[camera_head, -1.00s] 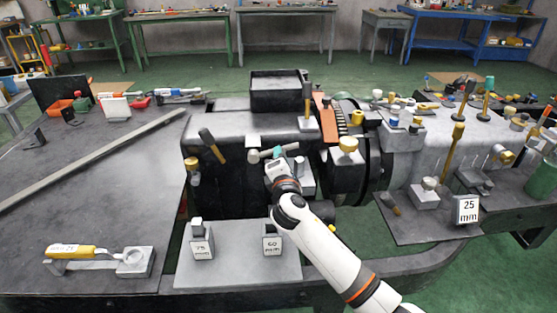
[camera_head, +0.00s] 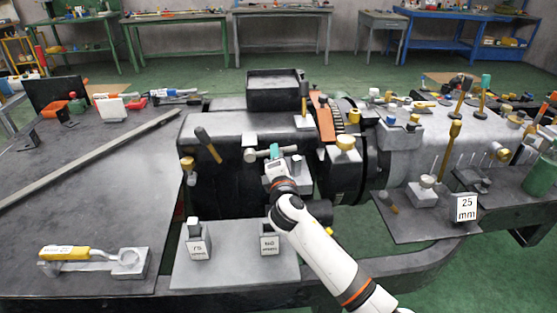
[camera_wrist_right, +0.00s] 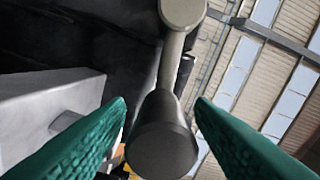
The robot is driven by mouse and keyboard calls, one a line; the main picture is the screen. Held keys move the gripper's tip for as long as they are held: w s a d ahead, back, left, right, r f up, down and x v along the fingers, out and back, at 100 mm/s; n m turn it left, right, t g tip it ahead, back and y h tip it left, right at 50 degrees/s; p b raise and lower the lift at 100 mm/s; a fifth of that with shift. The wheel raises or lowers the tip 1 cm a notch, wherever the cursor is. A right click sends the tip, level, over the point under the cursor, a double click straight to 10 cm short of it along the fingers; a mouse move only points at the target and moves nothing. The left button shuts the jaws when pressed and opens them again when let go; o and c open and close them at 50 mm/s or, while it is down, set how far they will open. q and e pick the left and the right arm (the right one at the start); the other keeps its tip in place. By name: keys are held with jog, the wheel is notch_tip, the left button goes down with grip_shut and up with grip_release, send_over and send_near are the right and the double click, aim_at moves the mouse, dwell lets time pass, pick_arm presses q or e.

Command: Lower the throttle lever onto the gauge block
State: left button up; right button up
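A short grey lever (camera_head: 254,155) with a rounded end lies nearly level on the front of the dark machine, beside my right gripper (camera_head: 276,150). I cannot read any name on it. In the right wrist view, the lever's dark knob (camera_wrist_right: 162,148) and grey stem lie between the two teal fingers of my right gripper (camera_wrist_right: 160,108). The fingers are apart, and I cannot tell whether they touch the knob. Blocks labelled 75 mm (camera_head: 198,247) and 60 mm (camera_head: 269,245) stand on a grey plate in front; a 25 mm label (camera_head: 466,208) is at right. My left gripper is out of view.
A yellow-handled tool (camera_head: 63,253) lies at the front left. A black box (camera_head: 273,90) sits on top. The left tabletop (camera_head: 100,205) has free room.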

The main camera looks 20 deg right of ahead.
jog(key=v, duration=1.2)
jog(key=shift+c, duration=0.2)
